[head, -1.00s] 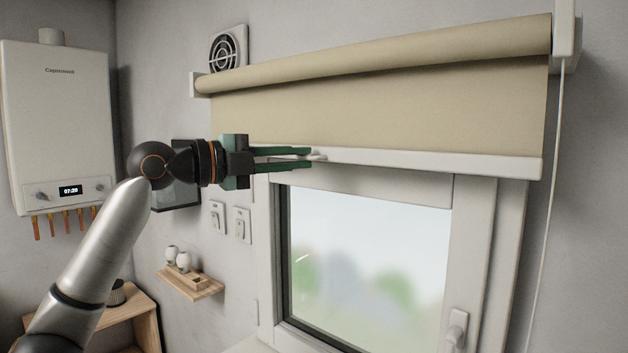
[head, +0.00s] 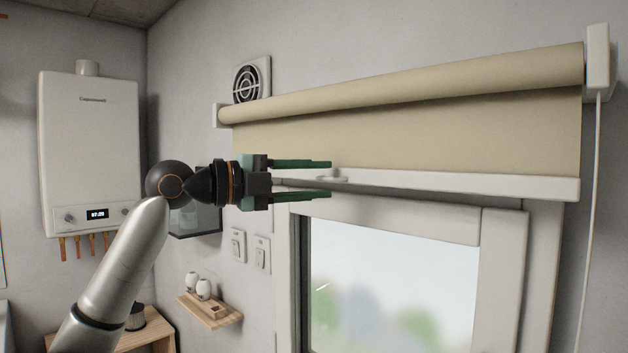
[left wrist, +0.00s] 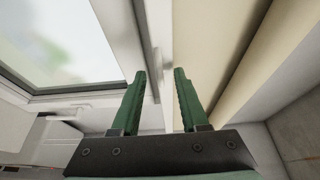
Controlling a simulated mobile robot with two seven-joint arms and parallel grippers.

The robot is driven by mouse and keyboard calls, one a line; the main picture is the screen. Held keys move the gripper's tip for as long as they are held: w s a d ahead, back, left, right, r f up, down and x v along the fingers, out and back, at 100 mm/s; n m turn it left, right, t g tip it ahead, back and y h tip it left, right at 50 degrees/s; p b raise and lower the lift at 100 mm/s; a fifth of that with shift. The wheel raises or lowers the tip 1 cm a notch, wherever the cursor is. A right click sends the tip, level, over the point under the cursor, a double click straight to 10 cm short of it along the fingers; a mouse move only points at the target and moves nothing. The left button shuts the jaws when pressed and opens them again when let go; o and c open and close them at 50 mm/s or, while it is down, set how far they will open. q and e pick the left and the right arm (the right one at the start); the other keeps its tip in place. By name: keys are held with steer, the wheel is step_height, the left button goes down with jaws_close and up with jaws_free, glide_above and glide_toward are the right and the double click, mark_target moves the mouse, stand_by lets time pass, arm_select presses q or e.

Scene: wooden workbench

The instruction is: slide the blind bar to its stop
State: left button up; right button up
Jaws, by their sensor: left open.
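The blind bar (head: 470,184) is the white strip along the lower edge of the beige blind (head: 420,135), across the top of the window. A small pale tab (head: 338,179) sticks out near its left end. My left gripper (head: 330,180) is open at that end, one green finger above the bar's level and one below, with the tab at the fingertips between them. In the left wrist view the fingers (left wrist: 160,74) stand apart, with the white bar (left wrist: 158,35) running between and beyond them. Contact cannot be told. My right gripper is not in view.
The window frame (head: 500,270) lies below the bar. A pull cord (head: 590,220) hangs at the right. A wall vent (head: 250,82), switches (head: 238,245) and a small shelf (head: 212,312) are near my left arm. A boiler (head: 90,150) hangs at the left.

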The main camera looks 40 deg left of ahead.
arm_select(q)
steer(key=shift+s+a+f, duration=0.1)
steer(key=shift+s, duration=0.1)
steer(key=b+v, duration=0.5)
steer(key=v, duration=0.7)
steer(key=shift+s, duration=0.1)
